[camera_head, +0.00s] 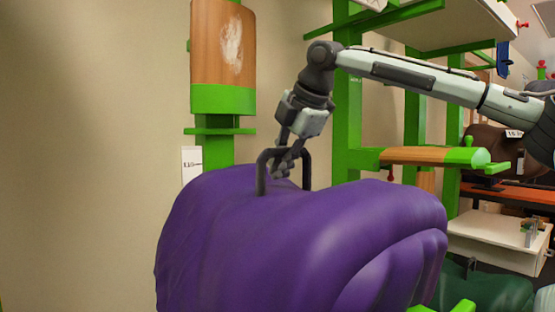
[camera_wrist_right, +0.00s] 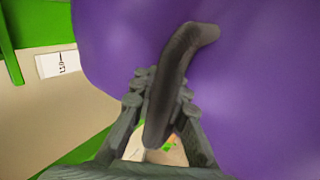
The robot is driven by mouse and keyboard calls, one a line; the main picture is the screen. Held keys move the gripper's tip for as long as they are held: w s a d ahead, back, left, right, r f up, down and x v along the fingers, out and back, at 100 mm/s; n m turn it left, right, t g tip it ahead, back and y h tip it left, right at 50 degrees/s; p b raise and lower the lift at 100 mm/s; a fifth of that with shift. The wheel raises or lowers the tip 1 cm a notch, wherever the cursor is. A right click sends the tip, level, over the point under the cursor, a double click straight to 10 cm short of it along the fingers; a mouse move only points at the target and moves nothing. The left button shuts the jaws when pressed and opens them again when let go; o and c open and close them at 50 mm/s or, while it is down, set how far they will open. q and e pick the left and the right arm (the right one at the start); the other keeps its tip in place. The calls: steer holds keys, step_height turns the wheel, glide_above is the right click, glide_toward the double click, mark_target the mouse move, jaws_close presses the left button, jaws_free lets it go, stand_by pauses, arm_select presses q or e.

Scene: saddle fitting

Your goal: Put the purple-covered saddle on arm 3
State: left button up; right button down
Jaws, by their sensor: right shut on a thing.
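The purple-covered saddle (camera_head: 290,240) fills the lower middle of the head view, with a dark arched handle (camera_head: 262,172) on top. My right gripper (camera_head: 281,168) reaches down from above and is shut on this handle. In the right wrist view the fingers (camera_wrist_right: 160,105) close around the dark handle (camera_wrist_right: 180,60) against the purple cover (camera_wrist_right: 260,90). The saddle's underside is hidden, so I cannot tell whether it rests on anything. A wooden arm with a green end (camera_head: 430,156) stands bare behind it. I cannot tell which arm is number 3. My left gripper is out of view.
A green post carries an upright wooden piece (camera_head: 222,45) at the back left. A white label (camera_head: 192,165) beside it is too small to read. A brown saddle (camera_head: 490,140) sits at the right. A green end (camera_head: 463,306) shows at the bottom edge. A shelf (camera_head: 450,25) overhangs upper right.

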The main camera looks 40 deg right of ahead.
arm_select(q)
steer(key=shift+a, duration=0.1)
arm_select(e)
steer(key=c, duration=1.7)
jaws_free()
steer(key=shift+o, duration=1.3)
steer(key=shift+f, duration=0.4)
steer(key=shift+s+r, duration=0.1)
steer(key=shift+r, duration=0.05)
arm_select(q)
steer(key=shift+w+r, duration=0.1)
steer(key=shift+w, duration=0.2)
arm_select(e)
steer(key=v, duration=1.2)
steer(key=shift+r, duration=0.15)
